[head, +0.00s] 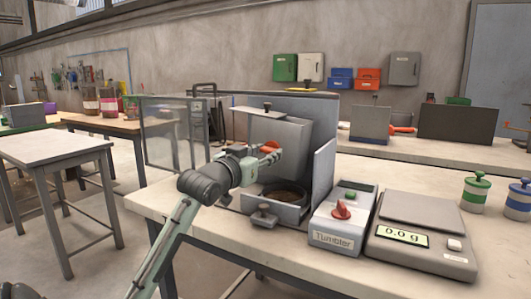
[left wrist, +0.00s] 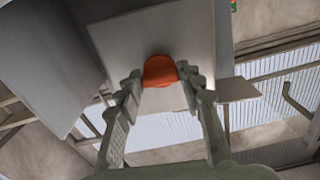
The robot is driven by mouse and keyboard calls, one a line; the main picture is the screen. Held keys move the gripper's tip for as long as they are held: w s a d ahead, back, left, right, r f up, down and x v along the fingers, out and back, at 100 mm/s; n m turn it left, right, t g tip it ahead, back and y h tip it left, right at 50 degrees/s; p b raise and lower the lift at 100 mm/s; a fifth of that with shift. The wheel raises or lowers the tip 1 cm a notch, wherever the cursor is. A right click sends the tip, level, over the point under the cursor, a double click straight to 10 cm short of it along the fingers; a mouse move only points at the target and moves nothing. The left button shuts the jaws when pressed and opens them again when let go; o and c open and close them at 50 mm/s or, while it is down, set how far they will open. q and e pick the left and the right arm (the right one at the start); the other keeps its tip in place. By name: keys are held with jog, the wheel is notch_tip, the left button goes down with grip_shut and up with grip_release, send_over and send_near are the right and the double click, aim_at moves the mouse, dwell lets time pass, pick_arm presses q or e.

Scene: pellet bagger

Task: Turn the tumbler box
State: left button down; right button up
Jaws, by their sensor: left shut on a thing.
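The tumbler box (head: 290,130) is a grey box inside the open housing on the table, and it looks tilted. An orange knob (head: 269,146) is on its face. My left gripper (head: 265,157) reaches in from the left and is shut on the orange knob. In the left wrist view the knob (left wrist: 159,71) sits between the two fingertips, in front of the grey box face (left wrist: 190,38). The fingers partly hide the knob in the head view. My right gripper is not in view.
The housing's clear door (head: 172,135) stands open at left. Below the box is a tray (head: 290,212) with a round dark opening. The Tumbler control box (head: 328,235) has a red knob and green button. A scale (head: 420,248) reads 0.0 g; green and blue-banded jars stand right.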

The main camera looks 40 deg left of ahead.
pick_arm(q)
jog(key=shift+n, duration=0.6)
jog(key=c, duration=1)
grip_release()
jog(key=shift+o, duration=0.2)
jog(key=v, duration=1.2)
jog(key=shift+d, duration=0.1)
